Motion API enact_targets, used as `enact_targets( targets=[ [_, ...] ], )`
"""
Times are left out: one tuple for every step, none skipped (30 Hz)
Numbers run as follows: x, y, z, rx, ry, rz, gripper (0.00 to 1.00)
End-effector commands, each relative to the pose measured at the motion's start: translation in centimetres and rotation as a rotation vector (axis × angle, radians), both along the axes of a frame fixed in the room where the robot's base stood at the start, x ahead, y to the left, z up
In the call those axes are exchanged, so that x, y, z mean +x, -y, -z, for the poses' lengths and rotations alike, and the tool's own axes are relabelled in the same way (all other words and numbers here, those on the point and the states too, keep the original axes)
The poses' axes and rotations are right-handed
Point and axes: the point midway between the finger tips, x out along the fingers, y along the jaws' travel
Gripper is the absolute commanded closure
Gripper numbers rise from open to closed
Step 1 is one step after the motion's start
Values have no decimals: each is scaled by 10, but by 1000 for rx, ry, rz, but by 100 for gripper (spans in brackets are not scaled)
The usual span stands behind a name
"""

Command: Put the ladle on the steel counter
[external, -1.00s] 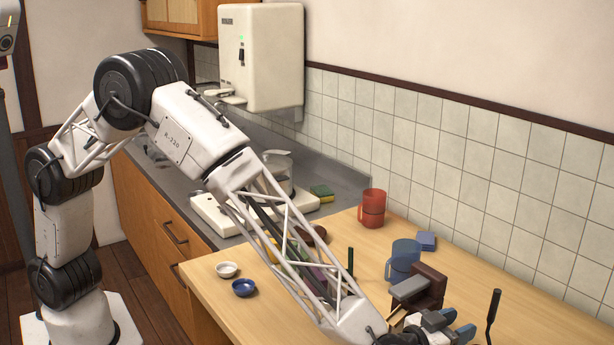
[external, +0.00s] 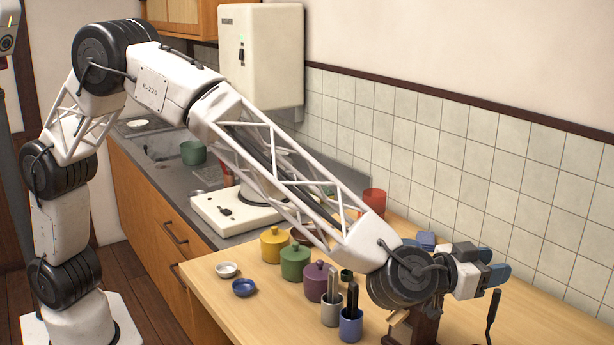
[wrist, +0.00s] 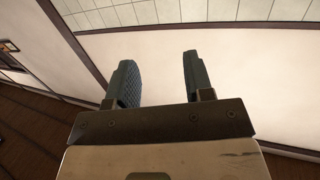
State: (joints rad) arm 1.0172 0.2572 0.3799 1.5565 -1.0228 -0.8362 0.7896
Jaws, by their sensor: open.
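My gripper (external: 484,262) is open and empty, raised above the right part of the wooden table and pointing to the right. In the wrist view its two fingers (wrist: 158,72) stand apart with only wall and floor beyond them. A dark upright handle (external: 493,312) stands at the lower right of the external view, just below and apart from my gripper. It may be the ladle; its lower end is cut off by the frame, so I cannot tell. The grey steel counter (external: 222,170) runs along the left, behind my arm.
On the table (external: 262,322) stand yellow (external: 275,246), green (external: 296,264) and purple (external: 318,281) jars, two cups with utensils (external: 351,327), small bowls (external: 244,287) and a red mug (external: 374,201). A brown block (external: 424,328) stands under my wrist.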

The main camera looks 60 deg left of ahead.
Motion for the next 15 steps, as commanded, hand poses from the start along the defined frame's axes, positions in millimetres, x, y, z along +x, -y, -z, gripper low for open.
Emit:
enact_targets(
  targets=[
    [4,5,-1,7,-11,27,52],
    [6,8,-2,12,-19,46,52],
    [9,12,-3,21,-29,73,52],
    [11,15,-3,28,-39,95,52],
    [14,19,-3,37,-49,120,52],
    [17,23,-3,50,-65,154,52],
    [19,27,-3,63,-78,182,52],
    [22,31,-3,74,-91,212,52],
    [24,36,-4,92,-107,249,52],
    [26,39,-4,104,-120,277,52],
    [29,42,-5,119,-133,305,52],
    [31,45,-4,138,-150,340,52],
    [33,47,-3,154,-164,367,52],
    [34,49,-3,170,-179,394,52],
    [36,51,-3,191,-196,427,52]
  ],
)
